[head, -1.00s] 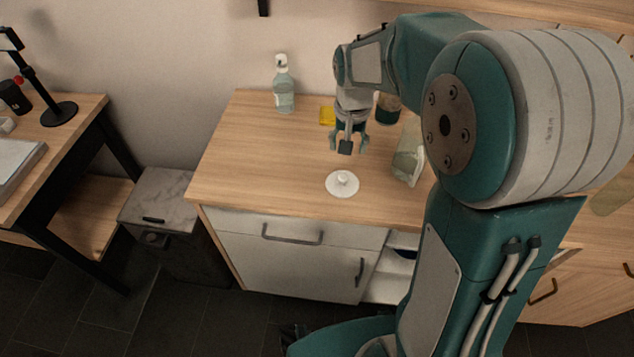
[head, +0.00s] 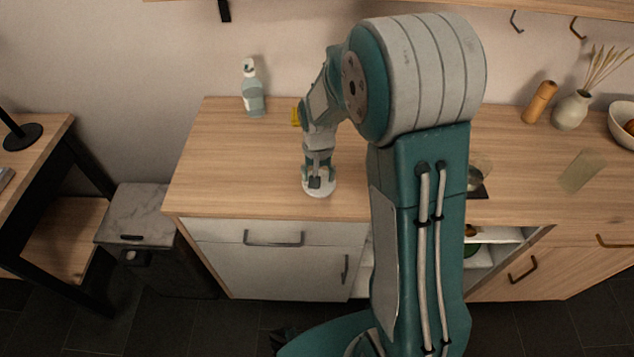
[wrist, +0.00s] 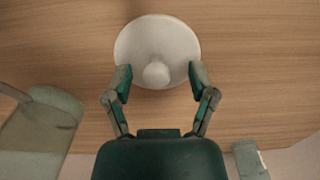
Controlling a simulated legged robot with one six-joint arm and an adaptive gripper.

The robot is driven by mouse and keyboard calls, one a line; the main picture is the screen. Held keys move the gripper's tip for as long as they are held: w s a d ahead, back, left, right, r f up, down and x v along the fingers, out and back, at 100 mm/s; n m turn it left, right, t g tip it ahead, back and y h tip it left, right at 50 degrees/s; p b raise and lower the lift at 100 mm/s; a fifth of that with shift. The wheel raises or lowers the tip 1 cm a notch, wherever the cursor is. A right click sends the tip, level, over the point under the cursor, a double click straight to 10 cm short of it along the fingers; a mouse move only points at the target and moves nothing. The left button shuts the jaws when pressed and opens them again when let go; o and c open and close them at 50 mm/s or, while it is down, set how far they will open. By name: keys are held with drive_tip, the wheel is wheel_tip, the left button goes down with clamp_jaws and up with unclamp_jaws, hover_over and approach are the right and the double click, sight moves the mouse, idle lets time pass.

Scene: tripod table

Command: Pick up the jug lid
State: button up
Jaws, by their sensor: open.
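The jug lid (wrist: 158,38) is a white round disc with a small raised knob (wrist: 156,74). It lies flat on the wooden counter. In the head view the lid (head: 319,191) is partly hidden under my gripper (head: 318,180). In the wrist view my gripper (wrist: 157,82) is open, with one finger on each side of the knob. The fingertips overlap the near edge of the lid in the picture; I cannot tell whether they touch it.
A clear pump bottle (head: 252,90) stands at the back left of the counter (head: 215,150). A yellow item (head: 296,116) is behind my arm. A pale greenish object (wrist: 40,135) lies left of my gripper in the wrist view. Counter left of the lid is clear.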

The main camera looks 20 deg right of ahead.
drive_tip(key=shift+d+f, duration=0.25)
drive_tip(key=shift+d, duration=0.1)
drive_tip(key=shift+a, duration=0.2)
drive_tip(key=c, duration=0.8)
drive_tip(key=shift+a, duration=0.25)
clamp_jaws()
drive_tip(key=shift+d, duration=0.2)
